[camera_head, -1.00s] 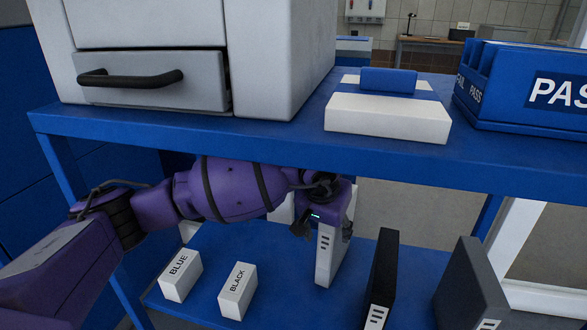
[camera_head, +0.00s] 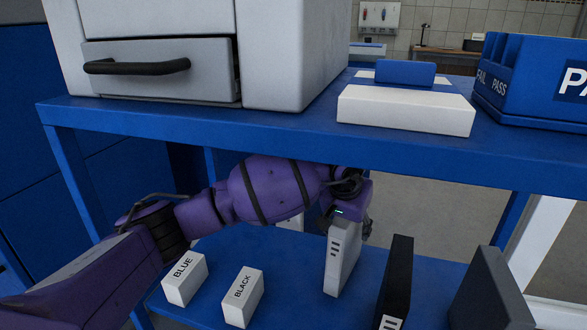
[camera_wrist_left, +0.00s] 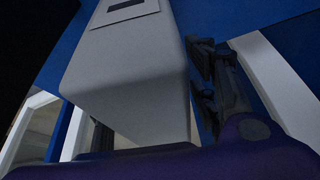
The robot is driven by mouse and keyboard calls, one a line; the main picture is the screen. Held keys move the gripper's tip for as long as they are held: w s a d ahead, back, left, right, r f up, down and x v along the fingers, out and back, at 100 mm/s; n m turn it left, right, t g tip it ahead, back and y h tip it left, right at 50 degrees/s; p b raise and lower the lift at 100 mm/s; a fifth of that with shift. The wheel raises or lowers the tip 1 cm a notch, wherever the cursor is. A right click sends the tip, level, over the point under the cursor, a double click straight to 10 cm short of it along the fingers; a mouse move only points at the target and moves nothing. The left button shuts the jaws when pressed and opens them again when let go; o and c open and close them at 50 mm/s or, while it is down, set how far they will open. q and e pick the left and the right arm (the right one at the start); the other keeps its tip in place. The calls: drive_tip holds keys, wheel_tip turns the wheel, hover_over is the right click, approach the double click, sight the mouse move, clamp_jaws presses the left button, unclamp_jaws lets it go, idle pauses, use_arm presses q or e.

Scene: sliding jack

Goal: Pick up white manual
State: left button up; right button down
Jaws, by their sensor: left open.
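The white manual (camera_head: 341,262) stands upright on the lower blue shelf, with dark marks on its narrow face. My left gripper (camera_head: 351,226) reaches in under the upper shelf and sits at the manual's top end. Its jaws are open and it has no clear grip on the manual. In the left wrist view the white manual (camera_wrist_left: 130,70) fills the middle, with a dark finger beside it on the right. My right gripper is not in view.
White boxes marked BLUE (camera_head: 184,279) and BLACK (camera_head: 243,297) stand left of the manual. A black manual (camera_head: 397,275) and a dark grey one (camera_head: 482,295) stand to its right. The upper shelf's blue edge (camera_head: 280,150) runs close above my left arm.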

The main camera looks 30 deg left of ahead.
use_arm(q)
drive_tip(key=shift+w+f, duration=0.1)
idle(0.6)
clamp_jaws()
